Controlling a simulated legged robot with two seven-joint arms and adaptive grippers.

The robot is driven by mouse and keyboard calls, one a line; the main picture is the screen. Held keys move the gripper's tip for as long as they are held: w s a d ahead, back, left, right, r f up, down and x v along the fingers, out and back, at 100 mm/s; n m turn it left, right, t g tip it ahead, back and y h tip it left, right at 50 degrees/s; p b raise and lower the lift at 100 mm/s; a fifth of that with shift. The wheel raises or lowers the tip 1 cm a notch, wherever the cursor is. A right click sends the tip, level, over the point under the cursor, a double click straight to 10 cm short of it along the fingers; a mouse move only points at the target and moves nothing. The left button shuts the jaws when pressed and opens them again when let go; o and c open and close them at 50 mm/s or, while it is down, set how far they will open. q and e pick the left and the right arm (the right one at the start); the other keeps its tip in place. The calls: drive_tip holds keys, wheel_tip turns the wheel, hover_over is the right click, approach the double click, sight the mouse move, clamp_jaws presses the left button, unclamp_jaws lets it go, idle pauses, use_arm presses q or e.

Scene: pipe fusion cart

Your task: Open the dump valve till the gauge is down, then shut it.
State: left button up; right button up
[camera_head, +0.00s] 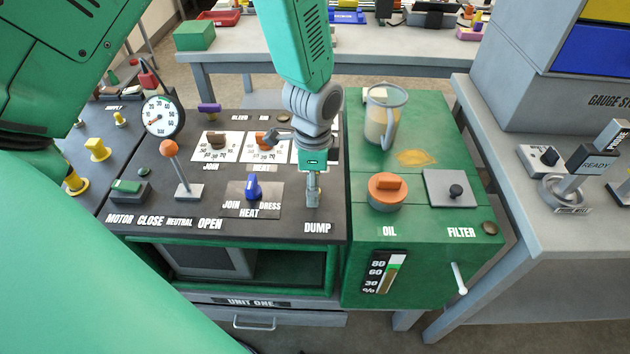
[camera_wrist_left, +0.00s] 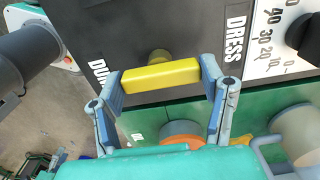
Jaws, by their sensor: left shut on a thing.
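The dump valve's yellow bar handle (camera_wrist_left: 160,76) shows in the left wrist view, on a short stem beside the DUMP label. My left gripper (camera_wrist_left: 163,78) is shut on it, one finger at each end of the bar. The bar lies roughly across the reading direction of the labels, slightly tilted. In the head view my left gripper (camera_head: 313,192) points down just above the DUMP label and hides the handle. The round white gauge (camera_head: 160,116) stands at the back left of the panel; its red needle is too small to read surely. My right gripper is in neither view.
An orange-knobbed lever (camera_head: 175,165) and a blue heat switch (camera_head: 253,188) stand left of the gripper. To the right, the green cabinet (camera_head: 415,225) carries an orange oil cap (camera_head: 386,190), a clear jug (camera_head: 383,118) and a filter plate (camera_head: 449,190).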

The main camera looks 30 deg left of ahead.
use_arm(q)
drive_tip(key=shift+s+d, duration=0.1)
drive_tip(key=n+p, duration=0.3)
drive_tip(key=shift+r, duration=0.1)
drive_tip(key=n+p, duration=0.2)
drive_tip(key=n, duration=0.2)
drive_tip(key=shift+n+p, duration=0.3)
drive_tip(key=n, duration=0.2)
drive_tip(key=n+p, duration=0.2)
drive_tip(key=n, duration=0.1)
drive_tip(key=shift+w+n, duration=0.25)
drive_tip(key=shift+n, duration=0.05)
drive_tip(key=n+p, duration=0.2)
drive_tip(key=n, duration=0.2)
drive_tip(key=shift+n, duration=0.3)
drive_tip(key=shift+w, duration=0.1)
drive_tip(key=o, duration=1.2)
drive_tip(key=shift+c, duration=0.2)
